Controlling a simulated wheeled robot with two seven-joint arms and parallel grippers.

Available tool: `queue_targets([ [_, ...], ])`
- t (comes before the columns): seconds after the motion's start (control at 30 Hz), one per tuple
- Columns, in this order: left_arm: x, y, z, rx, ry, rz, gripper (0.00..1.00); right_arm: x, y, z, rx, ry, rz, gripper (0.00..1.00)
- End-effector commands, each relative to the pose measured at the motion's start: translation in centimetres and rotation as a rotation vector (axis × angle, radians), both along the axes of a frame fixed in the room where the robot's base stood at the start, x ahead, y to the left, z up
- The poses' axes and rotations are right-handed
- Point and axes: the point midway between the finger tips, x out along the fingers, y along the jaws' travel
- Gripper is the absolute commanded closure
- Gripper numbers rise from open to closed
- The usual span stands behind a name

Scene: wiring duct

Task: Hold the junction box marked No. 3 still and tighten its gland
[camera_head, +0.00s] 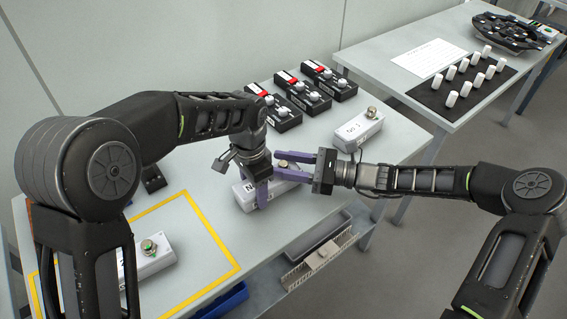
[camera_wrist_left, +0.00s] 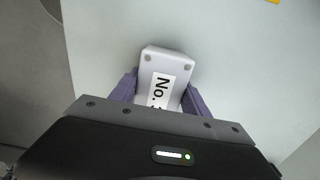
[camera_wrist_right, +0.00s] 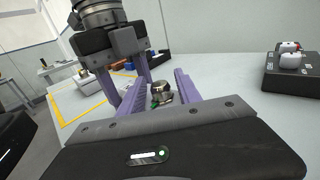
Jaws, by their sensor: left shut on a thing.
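The white junction box marked No. 3 (camera_head: 243,196) sits on the grey table, and its label shows partly in the left wrist view (camera_wrist_left: 160,80). My left gripper (camera_head: 260,188) comes from above and is shut on the box, one finger on each side. The box's metal gland (camera_head: 283,163) shows green at its base in the right wrist view (camera_wrist_right: 160,92). My right gripper (camera_head: 292,166) is level with the gland. Its two purple fingers stand on either side of the gland, apparently open with gaps beside it.
A second white box (camera_head: 358,131) stands at the right, and another with a green-based gland (camera_head: 150,255) is inside the yellow outline (camera_head: 232,262). Several black switch units (camera_head: 303,92) line the back. A grey tray (camera_head: 318,240) and blue bin (camera_head: 222,300) are at the front edge.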

Motion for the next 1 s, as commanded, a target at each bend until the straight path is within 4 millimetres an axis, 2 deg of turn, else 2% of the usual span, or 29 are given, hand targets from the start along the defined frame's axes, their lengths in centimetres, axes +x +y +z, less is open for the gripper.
queue_targets([
  [0.07,0.02,-0.01,0.03,-0.001,-0.001,0.0,0.97,0.0,-0.01,0.01,0.0,0.0,0.0,0.67],
  [0.47,0.01,-0.02,0.03,-0.001,-0.001,0.0,0.97,0.0,-0.03,0.0,0.0,0.0,0.0,1.0],
  [1.0,-0.01,-0.02,0.02,0.0,0.0,0.0,0.97,0.05,-0.04,0.09,0.004,-0.002,-0.038,1.0],
])
